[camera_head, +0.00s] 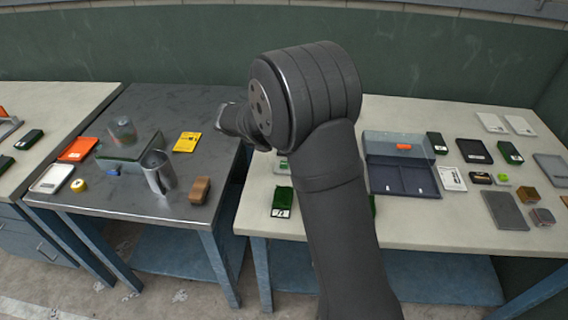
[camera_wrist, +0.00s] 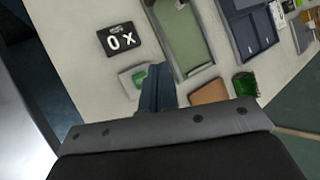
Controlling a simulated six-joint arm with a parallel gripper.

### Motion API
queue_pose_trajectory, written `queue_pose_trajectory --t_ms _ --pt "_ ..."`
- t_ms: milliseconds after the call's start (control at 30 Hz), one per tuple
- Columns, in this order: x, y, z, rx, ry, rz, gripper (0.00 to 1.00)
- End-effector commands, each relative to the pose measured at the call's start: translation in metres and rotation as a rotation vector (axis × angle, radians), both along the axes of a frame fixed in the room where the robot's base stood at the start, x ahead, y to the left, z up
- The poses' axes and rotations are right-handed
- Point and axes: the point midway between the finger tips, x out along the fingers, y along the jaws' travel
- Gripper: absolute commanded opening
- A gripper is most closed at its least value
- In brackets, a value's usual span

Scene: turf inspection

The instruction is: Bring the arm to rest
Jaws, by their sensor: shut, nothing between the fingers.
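My gripper (camera_wrist: 157,88) shows in the wrist view with its dark fingers together and nothing between them. It is over the light worktop, beside a dark card marked "0 X" (camera_wrist: 121,40) and a green-topped tray (camera_wrist: 183,38). A small pale and green item (camera_wrist: 133,77) lies partly hidden behind the fingers. In the head view my arm rises bent in the middle of the picture, and its fingers cannot be made out there.
The light bench (camera_head: 455,225) holds a blue-grey bin (camera_head: 403,178), a dark green box (camera_head: 281,202) and several small items. The dark metal table (camera_head: 120,192) on the left carries a metal cup (camera_head: 159,172), a brown block (camera_head: 200,190) and a yellow card (camera_head: 187,142). A green wall (camera_head: 180,50) stands behind.

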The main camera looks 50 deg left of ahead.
Motion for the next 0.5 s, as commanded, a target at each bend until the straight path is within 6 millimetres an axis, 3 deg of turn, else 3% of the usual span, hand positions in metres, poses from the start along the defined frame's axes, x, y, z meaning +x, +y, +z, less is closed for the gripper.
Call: queue_pose_trajectory --t_ms 500 --pt "0.0 0.0001 -0.0089 -0.001 0.001 0.0 0.0"
